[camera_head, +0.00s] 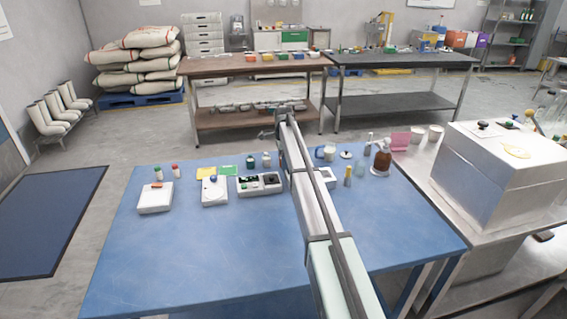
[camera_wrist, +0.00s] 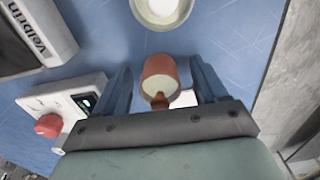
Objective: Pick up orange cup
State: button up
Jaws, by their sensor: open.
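The orange cup (camera_wrist: 160,70) shows in the wrist view, reddish-orange with a pale surface inside and a brown handle-like part towards my gripper. My gripper (camera_wrist: 161,80) is open, with one blue-looking finger on each side of the cup. Gaps show between the fingers and the cup; I cannot tell how far the fingertips are above the table. In the head view my arm reaches over the blue table (camera_head: 190,260), and I cannot make out the cup there.
In the wrist view a white round container (camera_wrist: 162,10) stands beyond the cup. A white device with a red knob (camera_wrist: 48,125) and a lettered box (camera_wrist: 28,38) lie left. The table's front is clear.

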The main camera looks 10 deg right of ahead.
jog(key=c, duration=1.2)
jog(key=shift+r, duration=0.1)
